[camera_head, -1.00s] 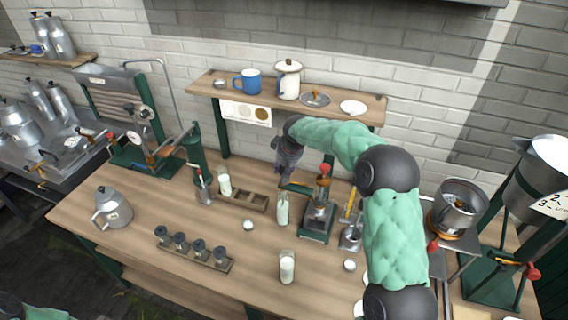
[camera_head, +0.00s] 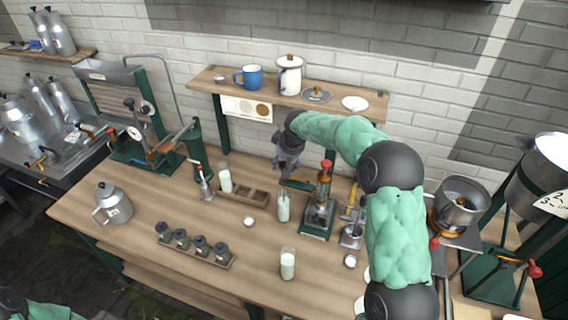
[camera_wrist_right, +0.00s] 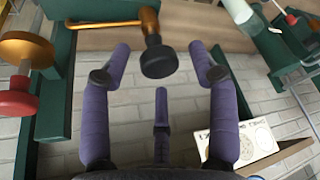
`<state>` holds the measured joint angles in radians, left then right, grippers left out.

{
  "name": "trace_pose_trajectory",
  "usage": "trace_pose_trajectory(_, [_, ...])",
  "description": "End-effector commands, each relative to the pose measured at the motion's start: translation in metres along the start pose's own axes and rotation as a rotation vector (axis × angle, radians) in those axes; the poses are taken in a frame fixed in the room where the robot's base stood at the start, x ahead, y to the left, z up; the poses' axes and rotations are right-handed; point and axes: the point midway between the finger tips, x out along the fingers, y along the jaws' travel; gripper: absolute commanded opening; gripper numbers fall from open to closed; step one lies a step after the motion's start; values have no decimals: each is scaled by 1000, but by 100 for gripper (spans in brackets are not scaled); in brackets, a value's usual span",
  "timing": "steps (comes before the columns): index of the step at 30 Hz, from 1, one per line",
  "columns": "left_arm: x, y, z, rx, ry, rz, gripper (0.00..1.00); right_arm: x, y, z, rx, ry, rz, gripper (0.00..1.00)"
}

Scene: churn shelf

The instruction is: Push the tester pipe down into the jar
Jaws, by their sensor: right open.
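The tester (camera_head: 318,212) stands on the bench with a dark green base and a red-topped column. A dark arm (camera_head: 297,185) reaches left from it toward the glass jar (camera_head: 283,207), which holds whitish liquid. In the right wrist view, an orange bent pipe (camera_wrist_right: 150,22) on a green bracket carries a round black end (camera_wrist_right: 158,61); I take this as the tester pipe. My right gripper (camera_head: 287,168) hangs above the jar. Its purple fingers (camera_wrist_right: 160,68) are open, with the black end between them and no clear grip. The jar is not visible below the pipe in the wrist view. My left gripper is out of view.
A wooden rack (camera_head: 243,192) with a milk bottle (camera_head: 225,180) stands left of the jar. Another milk glass (camera_head: 288,263) stands in front.

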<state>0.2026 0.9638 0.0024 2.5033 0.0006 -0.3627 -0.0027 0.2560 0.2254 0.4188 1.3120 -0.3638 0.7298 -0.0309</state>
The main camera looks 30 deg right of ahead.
Motion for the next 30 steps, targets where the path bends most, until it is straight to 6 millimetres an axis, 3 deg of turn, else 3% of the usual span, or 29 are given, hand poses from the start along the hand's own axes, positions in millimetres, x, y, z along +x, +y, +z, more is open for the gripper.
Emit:
trace_pose_trajectory(9, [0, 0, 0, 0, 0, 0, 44, -62, 0, -2, -1, 5, 1, 60])
trace_pose_trajectory(15, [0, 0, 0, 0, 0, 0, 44, -93, -1, -2, -2, 4, 0, 60])
trace_pose_trajectory(21, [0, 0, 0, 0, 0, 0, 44, -107, -1, -1, -1, 2, -1, 60])
trace_pose_trajectory(30, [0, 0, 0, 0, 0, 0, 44, -108, -1, -1, -1, 1, -1, 60])
